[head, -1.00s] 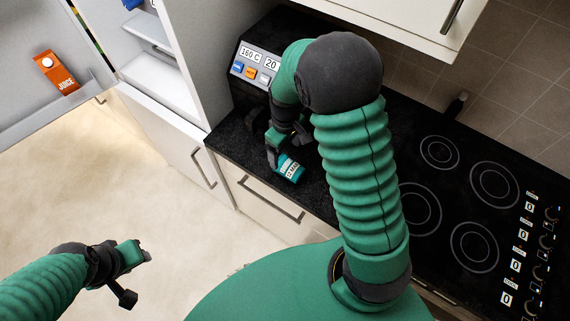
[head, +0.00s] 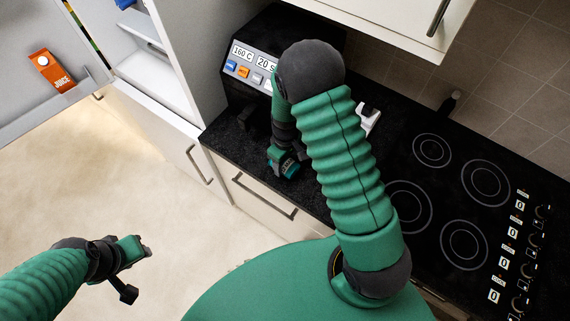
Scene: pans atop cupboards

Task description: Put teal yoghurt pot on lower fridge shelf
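The teal yoghurt pot (head: 291,169) stands near the front edge of the black worktop, mostly hidden by my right gripper. My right gripper (head: 282,160) is down at the pot, with its fingers close around or beside it. I cannot tell whether they are closed on it. My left gripper (head: 138,271) is open and empty above the floor at the lower left. The open fridge is at the upper left; a white shelf (head: 143,31) shows inside, with a pale lower surface (head: 155,75) beneath it.
The fridge door (head: 30,85) stands open, with an orange juice carton (head: 52,70) in it. A microwave-like appliance (head: 250,62) with buttons stands behind the gripper. A hob (head: 450,200) lies to the right, and a wall cupboard (head: 385,22) overhangs the worktop. The floor at left is clear.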

